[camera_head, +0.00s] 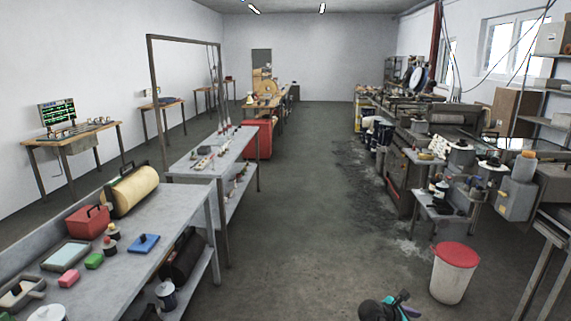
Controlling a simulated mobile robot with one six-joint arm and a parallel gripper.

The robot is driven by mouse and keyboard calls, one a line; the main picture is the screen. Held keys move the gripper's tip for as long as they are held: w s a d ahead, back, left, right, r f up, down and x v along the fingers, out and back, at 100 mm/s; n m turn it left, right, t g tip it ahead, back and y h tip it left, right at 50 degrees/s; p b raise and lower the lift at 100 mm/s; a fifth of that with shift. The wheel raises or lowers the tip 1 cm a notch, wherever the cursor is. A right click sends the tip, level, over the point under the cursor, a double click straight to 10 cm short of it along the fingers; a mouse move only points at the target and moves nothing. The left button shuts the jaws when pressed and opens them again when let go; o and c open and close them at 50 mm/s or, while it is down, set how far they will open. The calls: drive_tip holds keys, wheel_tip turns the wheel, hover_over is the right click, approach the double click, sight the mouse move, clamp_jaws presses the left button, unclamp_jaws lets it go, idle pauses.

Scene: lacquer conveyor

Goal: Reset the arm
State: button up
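A dark piece with teal parts shows at the bottom edge, right of the middle, and looks like the end of my arm with my gripper (390,308). Most of the arm is cut off below the picture. The fingers cannot be made out, so I cannot tell whether they are open or shut. No held object can be made out. It appears over the floor, left of and in front of a white bin with a red lid (455,271).
A grey workbench (186,258) at the left carries a yellowish roll (133,190), a red box (88,221) and small items. A low side table (436,214) and machinery (405,150) line the right. The middle floor (300,200) is a clear aisle.

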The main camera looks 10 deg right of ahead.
drive_tip(key=s+a+f+m+g+y, duration=0.25)
drive_tip(key=s+a+f, duration=0.35)
drive_tip(key=a+f, duration=0.55)
drive_tip(key=s+a+f+m+g+y, duration=0.1)
drive_tip(key=s+a+f+y, duration=0.2)
drive_tip(key=s+a+f, duration=0.6)
drive_tip(key=s+a+f+m+g+y, duration=0.2)
drive_tip(key=s+a+f+m, duration=0.3)
drive_tip(key=s+a+m, duration=0.1)
drive_tip(key=s+a+f+m+g+y, duration=0.2)
drive_tip(key=s+a+f+m, duration=0.3)
drive_tip(key=a, duration=0.6)
drive_tip(key=s+m+y+b, duration=0.1)
drive_tip(key=s+m, duration=0.1)
drive_tip(key=m, duration=0.1)
drive_tip(key=shift+s+f+y, duration=0.15)
drive_tip(key=shift+f+y, duration=0.1)
drive_tip(key=shift+y, duration=0.1)
drive_tip(key=c, duration=0.4)
drive_tip(key=shift+d, duration=0.1)
